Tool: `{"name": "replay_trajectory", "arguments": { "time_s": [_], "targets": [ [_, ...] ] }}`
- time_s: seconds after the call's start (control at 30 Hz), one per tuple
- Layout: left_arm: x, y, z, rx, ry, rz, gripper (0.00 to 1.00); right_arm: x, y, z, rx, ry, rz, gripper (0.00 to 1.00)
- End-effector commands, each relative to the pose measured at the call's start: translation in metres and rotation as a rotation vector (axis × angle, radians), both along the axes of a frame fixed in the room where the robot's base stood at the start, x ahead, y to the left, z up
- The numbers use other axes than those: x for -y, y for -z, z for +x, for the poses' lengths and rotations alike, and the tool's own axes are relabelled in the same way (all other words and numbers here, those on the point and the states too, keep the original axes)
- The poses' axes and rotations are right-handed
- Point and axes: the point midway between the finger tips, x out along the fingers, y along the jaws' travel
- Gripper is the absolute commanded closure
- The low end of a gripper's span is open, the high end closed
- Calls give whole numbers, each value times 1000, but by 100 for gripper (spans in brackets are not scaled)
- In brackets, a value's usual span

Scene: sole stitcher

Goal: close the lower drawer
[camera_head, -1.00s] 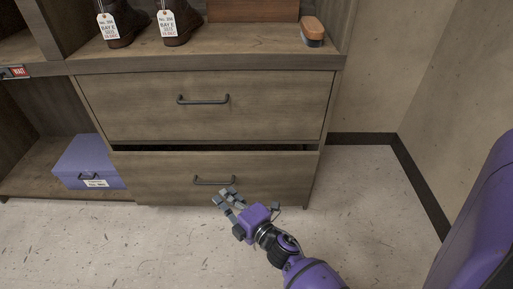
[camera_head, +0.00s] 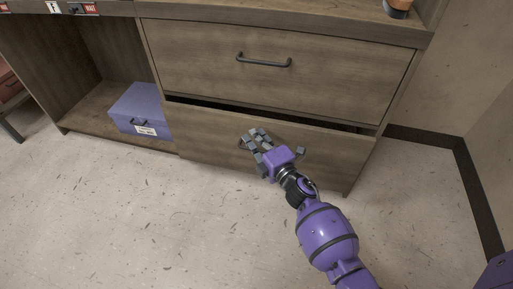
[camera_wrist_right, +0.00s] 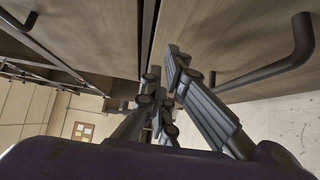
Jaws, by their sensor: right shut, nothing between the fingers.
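The lower drawer (camera_head: 325,150) is a wooden front that stands slightly out of the cabinet, with a dark gap along its top edge. My right gripper (camera_head: 257,138) is shut and empty in front of the drawer's face, left of its middle. In the right wrist view the dark bar handle (camera_wrist_right: 290,62) curves out of the lower drawer front (camera_wrist_right: 225,35), beside my gripper's fingers (camera_wrist_right: 165,78). I cannot tell whether the fingers touch the drawer. My left gripper is not in view.
The upper drawer (camera_head: 270,85), with a dark handle (camera_head: 264,61), is directly above. A purple box (camera_head: 141,108) sits on the low shelf to the left. A brush (camera_head: 398,7) lies on the cabinet top. The speckled floor (camera_head: 110,210) in front is clear.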

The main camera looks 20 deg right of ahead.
Motion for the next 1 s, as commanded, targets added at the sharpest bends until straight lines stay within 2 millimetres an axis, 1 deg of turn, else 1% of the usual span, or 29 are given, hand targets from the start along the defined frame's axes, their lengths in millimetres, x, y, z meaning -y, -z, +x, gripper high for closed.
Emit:
{"name": "replay_trajectory", "arguments": {
  "time_s": [0.13,0.5,0.57,0.7,0.8,1.0],
  "targets": [
    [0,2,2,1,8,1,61,5,0,7,0,0,0,100],
    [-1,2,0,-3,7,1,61,7,0,10,0,0,0,100],
    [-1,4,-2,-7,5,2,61,11,0,15,1,0,-1,100],
    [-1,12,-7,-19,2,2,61,26,1,37,1,1,-3,100],
    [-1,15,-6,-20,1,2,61,32,1,47,-1,1,-1,100],
    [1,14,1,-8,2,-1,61,35,-2,51,2,2,0,100]
  ]
}}
